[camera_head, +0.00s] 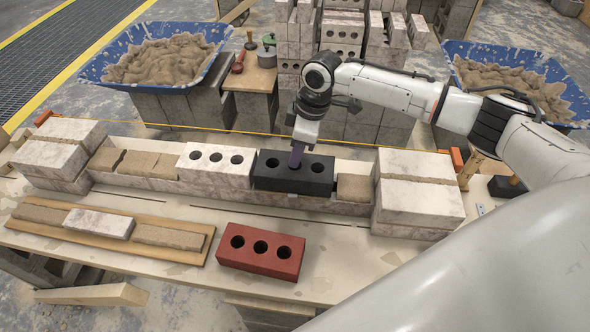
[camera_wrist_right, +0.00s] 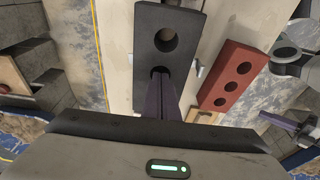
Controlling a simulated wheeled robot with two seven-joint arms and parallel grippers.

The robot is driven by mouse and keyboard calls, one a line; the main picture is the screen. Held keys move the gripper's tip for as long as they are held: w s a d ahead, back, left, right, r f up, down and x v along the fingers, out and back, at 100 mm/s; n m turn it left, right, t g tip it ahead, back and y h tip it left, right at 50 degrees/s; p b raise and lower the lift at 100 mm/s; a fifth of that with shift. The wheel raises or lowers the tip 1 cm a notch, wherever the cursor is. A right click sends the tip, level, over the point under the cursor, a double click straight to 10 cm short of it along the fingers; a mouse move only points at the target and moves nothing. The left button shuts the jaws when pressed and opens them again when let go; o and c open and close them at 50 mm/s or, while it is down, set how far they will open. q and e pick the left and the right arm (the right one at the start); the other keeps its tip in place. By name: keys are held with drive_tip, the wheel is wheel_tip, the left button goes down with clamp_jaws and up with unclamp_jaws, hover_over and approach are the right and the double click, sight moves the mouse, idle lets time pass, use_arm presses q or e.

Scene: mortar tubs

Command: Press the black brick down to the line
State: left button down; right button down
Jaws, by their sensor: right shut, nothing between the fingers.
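The black brick (camera_head: 265,181) lies flat in the row of the low wall, between a white holed brick (camera_head: 215,170) and a mortar bed (camera_head: 353,187). My right gripper (camera_head: 297,157) is shut and empty, pointing down with its fingertips at the middle of the black brick's top. In the right wrist view the fingers (camera_wrist_right: 160,98) cover part of the brick (camera_wrist_right: 164,60); whether they touch it is unclear. The yellow line (camera_head: 230,131) is stretched behind the row between orange holders. What looks like my left gripper (camera_wrist_right: 283,122) shows partly in the right wrist view.
White brick stacks (camera_head: 60,150) and (camera_head: 418,190) stand at the wall's ends. A red brick (camera_head: 262,250) and a board (camera_head: 190,250) with a white brick and mortar lie in front. Blue mortar tubs (camera_head: 215,33) and (camera_head: 460,47) stand behind.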

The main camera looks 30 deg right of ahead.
drive_tip(key=shift+s+f, duration=0.25)
drive_tip(key=shift+f, duration=0.1)
idle(0.5)
wheel_tip(320, 180, up, 3)
drive_tip(key=p, duration=0.4)
drive_tip(key=shift+w+r, duration=0.15)
drive_tip(key=shift+r, duration=1.05)
